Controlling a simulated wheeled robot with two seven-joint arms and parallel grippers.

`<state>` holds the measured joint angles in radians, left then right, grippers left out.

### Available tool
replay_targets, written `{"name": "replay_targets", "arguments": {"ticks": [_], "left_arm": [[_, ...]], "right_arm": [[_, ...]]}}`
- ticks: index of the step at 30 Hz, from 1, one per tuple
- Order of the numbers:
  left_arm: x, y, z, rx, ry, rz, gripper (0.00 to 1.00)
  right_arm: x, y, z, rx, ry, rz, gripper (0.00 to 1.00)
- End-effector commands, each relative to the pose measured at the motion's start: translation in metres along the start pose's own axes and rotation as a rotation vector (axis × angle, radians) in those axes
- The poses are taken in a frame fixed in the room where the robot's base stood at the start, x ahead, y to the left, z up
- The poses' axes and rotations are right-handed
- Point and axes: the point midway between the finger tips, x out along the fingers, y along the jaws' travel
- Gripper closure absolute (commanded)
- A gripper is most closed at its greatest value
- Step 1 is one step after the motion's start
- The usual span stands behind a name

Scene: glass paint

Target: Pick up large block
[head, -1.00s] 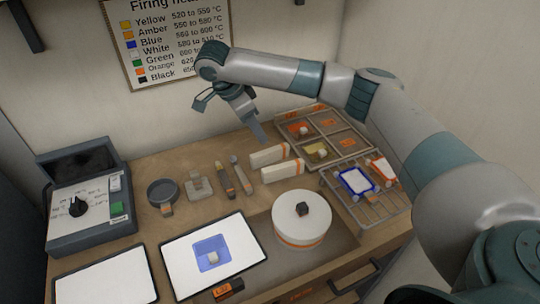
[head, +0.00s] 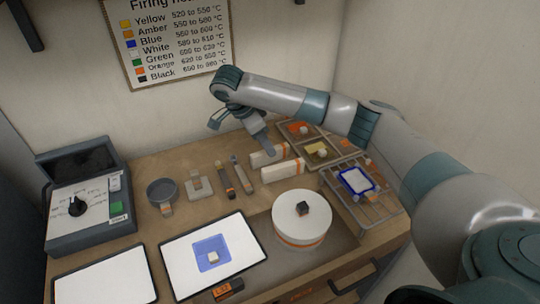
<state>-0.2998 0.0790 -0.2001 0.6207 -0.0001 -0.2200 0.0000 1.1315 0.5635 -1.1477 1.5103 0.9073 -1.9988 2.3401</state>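Two white slabs with orange bands stand on edge near the middle back of the table: a rear block (head: 257,160) and a front block (head: 283,171). I cannot tell which one is the large block. My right gripper (head: 267,148) reaches down from above, its fingertips at the top of the rear block and covering part of it. Its fingers overlap in this view, so their opening is hidden, and I cannot tell if they touch the block. My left gripper is not in view.
A tray with coloured compartments (head: 322,151) and a wire rack (head: 372,213) holding a blue-edged tile are at right. Tools (head: 242,175) lie left of the blocks. A round white turntable (head: 301,229) carrying a small dark cube stands in front.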

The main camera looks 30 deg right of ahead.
Motion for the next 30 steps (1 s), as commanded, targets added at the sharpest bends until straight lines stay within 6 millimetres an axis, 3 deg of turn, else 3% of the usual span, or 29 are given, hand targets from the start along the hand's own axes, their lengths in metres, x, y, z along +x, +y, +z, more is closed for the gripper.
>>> {"name": "replay_targets", "arguments": {"ticks": [13, 28, 29, 30], "left_arm": [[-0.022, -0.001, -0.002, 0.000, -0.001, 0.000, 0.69], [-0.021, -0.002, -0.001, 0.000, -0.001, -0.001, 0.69], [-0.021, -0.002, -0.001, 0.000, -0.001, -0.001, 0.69], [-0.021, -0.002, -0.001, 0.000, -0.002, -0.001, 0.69]], "right_arm": [[0.045, -0.003, -0.002, 0.000, 0.001, 0.001, 0.61], [0.049, -0.003, -0.001, 0.000, 0.001, 0.001, 0.61], [0.049, -0.003, -0.001, 0.000, 0.001, 0.001, 0.63], [0.049, -0.003, -0.001, 0.000, 0.001, 0.001, 0.73]]}}
